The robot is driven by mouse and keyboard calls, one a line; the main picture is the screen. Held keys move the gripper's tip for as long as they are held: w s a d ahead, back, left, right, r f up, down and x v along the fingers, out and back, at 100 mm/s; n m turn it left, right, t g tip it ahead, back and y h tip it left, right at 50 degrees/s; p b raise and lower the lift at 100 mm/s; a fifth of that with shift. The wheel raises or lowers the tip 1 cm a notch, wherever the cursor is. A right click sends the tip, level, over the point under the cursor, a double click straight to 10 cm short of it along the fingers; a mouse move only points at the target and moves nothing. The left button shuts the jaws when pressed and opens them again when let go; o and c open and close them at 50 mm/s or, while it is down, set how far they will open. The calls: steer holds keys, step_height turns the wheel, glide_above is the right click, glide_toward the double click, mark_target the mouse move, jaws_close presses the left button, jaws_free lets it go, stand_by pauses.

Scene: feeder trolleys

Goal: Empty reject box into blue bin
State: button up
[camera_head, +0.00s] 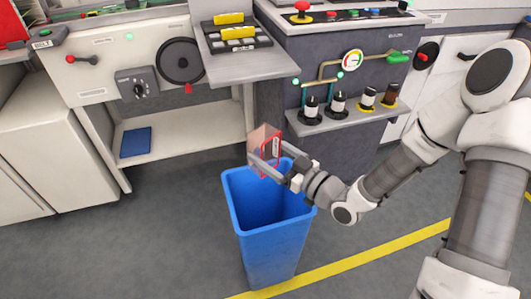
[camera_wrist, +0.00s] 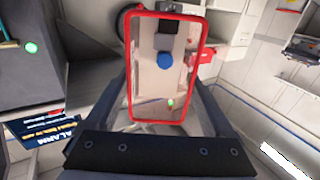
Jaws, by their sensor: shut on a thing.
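The reject box (camera_head: 262,137) is a small clear box with a red rim. It is held on its side over the far rim of the blue bin (camera_head: 274,245), with its red-rimmed opening facing back towards my wrist. My gripper (camera_head: 265,154) is shut on the box, with a finger on either side. In the wrist view the red rim of the box (camera_wrist: 158,121) shows between the fingers, and I can see through its clear walls.
A grey machine with a shelf of dark bottles (camera_head: 338,104) stands just behind the bin. A ledge with yellow-topped parts (camera_head: 236,30) juts out above. A blue folder (camera_head: 135,142) lies on a low shelf. A yellow floor line (camera_head: 350,262) runs beside the bin; floor to the left is clear.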

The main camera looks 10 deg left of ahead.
steer(key=shift+s+d+f+t+y, duration=0.25)
steer(key=shift+d+t+y, duration=0.25)
steer(key=shift+y, duration=0.4)
steer(key=shift+s+d+f+t+y, duration=0.1)
steer(key=shift+s+d+t+y, duration=0.3)
steer(key=shift+y, duration=0.5)
steer(key=shift+s+d+f+t+y, duration=0.1)
steer(key=shift+d+f+t+y, duration=0.1)
steer(key=shift+d+t+y, duration=0.5)
steer(key=shift+a, duration=0.3)
steer(key=shift+r+p, duration=0.45)
steer(key=shift+r, duration=0.3)
steer(key=shift+f+b, duration=0.45)
steer(key=shift+f, duration=0.3)
steer(key=shift+r, duration=0.1)
